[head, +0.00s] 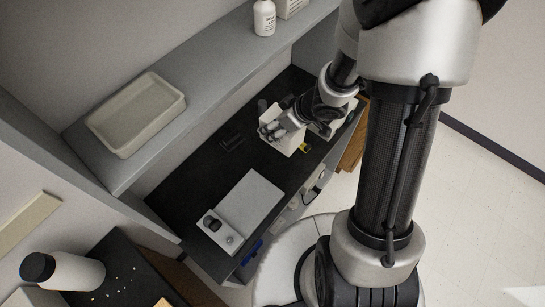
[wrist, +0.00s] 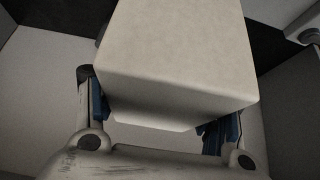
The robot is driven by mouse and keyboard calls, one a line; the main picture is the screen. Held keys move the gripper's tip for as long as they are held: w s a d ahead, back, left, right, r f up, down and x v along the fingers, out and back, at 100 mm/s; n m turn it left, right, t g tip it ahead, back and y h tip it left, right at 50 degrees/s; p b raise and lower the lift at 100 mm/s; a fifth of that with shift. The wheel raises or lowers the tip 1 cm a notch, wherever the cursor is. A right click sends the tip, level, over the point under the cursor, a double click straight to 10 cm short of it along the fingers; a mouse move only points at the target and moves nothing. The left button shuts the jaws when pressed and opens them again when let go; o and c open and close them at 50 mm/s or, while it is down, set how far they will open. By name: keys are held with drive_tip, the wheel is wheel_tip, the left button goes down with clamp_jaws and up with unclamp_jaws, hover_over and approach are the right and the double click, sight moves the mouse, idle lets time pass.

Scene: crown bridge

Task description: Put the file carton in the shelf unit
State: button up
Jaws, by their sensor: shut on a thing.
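A plain off-white box, which looks like the file carton (wrist: 175,65), fills the upper middle of the wrist view. My gripper (wrist: 158,118) is shut on it, with a blue-padded finger at each side. In the head view my gripper (head: 282,128) is over the dark counter, and a pale part of the carton (head: 284,145) shows beneath it. My wrist hides much of the carton there. A grey shelf unit (head: 215,75) runs along the wall behind and above the counter. Whether the carton touches the counter is unclear.
An empty beige tray (head: 137,112) sits on the shelf's left part. A white bottle (head: 264,18) and a small box (head: 291,7) stand at its far end. Between them the shelf is bare. A flat white device (head: 247,206) lies on the dark counter (head: 190,195).

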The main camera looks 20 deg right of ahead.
drive_tip(key=shift+s+d+f+b, duration=0.1)
drive_tip(key=shift+f+b, duration=2.7)
drive_tip(key=shift+f, duration=1.75)
drive_tip(key=shift+s+d+f+b, duration=0.1)
drive_tip(key=shift+f+b, duration=2.7)
drive_tip(key=shift+f, duration=1.7)
drive_tip(key=shift+a+r, duration=0.1)
drive_tip(key=o, duration=1.3)
